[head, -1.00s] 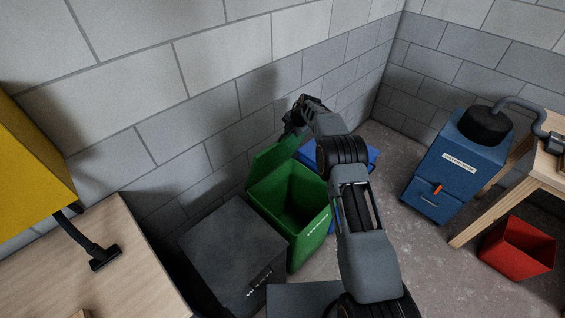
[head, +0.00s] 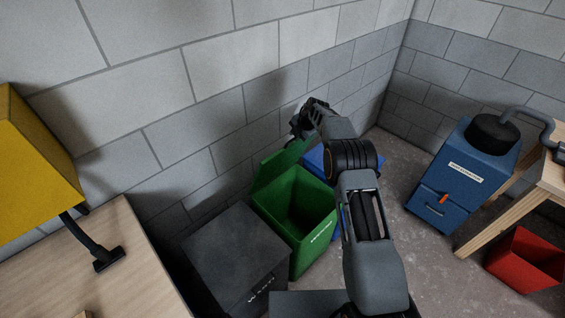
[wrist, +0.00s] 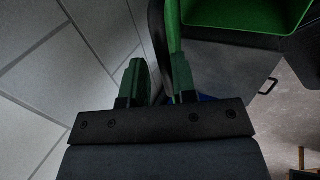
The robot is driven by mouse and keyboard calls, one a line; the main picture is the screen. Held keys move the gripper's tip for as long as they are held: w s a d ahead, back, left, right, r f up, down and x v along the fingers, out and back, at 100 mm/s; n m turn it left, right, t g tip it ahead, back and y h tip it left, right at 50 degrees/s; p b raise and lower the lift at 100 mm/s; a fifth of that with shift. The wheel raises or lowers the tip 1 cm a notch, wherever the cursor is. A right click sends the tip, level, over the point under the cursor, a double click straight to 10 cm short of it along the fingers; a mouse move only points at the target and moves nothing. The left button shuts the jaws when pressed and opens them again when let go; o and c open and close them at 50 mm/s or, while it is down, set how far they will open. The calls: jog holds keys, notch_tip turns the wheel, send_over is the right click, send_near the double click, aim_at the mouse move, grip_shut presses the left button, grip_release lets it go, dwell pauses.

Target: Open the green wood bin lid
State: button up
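The green wood bin (head: 307,238) stands on the floor near the block wall, and its inside shows from above. Its green lid (head: 277,166) is raised and tilted back toward the wall. The bin's green rim shows at the top of the wrist view (wrist: 268,32), with the lid seen nearly edge-on (wrist: 174,28) to its left. My gripper (head: 297,130) is by the lid's upper edge, with its tips partly hidden in the head view. In the wrist view my gripper's two fingers (wrist: 160,80) stand apart with nothing clearly held. Whether a finger touches the lid I cannot tell.
A dark grey lidded bin (head: 236,250) stands left of the green bin, and a blue bin (head: 318,160) is partly hidden behind my arm. A blue machine (head: 462,178), a red bin (head: 525,260) and a wooden bench (head: 545,168) stand right. A wooden table (head: 90,255) is left.

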jog(key=v, duration=0.6)
jog(key=shift+r, duration=0.2)
jog(key=shift+s+d, duration=0.1)
jog(key=shift+s, duration=0.05)
dwell(0.7)
